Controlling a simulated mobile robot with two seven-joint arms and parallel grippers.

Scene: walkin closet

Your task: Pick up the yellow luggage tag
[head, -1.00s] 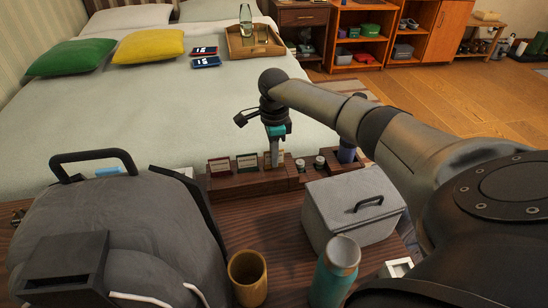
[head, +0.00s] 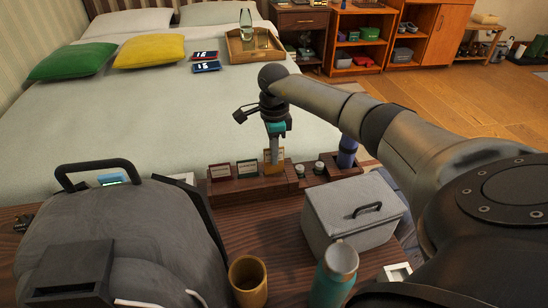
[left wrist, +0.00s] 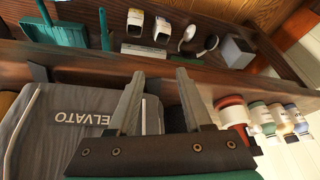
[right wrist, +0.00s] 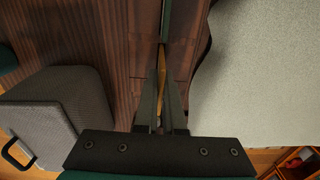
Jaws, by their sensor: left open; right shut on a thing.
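The yellow luggage tag (right wrist: 161,72) shows as a thin yellow strip between the fingers of my right gripper (right wrist: 160,105), which is shut on it. In the head view, my right gripper (head: 274,150) points down at the dark wooden organizer (head: 245,190), over its slot end. The tag is largely hidden by the fingers there, and I cannot tell whether its lower edge is clear of the slot. A dark red tag (head: 219,171) and a green tag (head: 247,168) stand to its left in the organizer. My left gripper (left wrist: 160,90) is open and empty in the left wrist view.
A grey backpack (head: 150,225), a bamboo cup (head: 248,290), a teal bottle (head: 334,275) and a grey lidded box (head: 350,212) stand around the organizer. A blue bottle (head: 347,150) stands at its right end. The bed (head: 130,120) lies behind.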

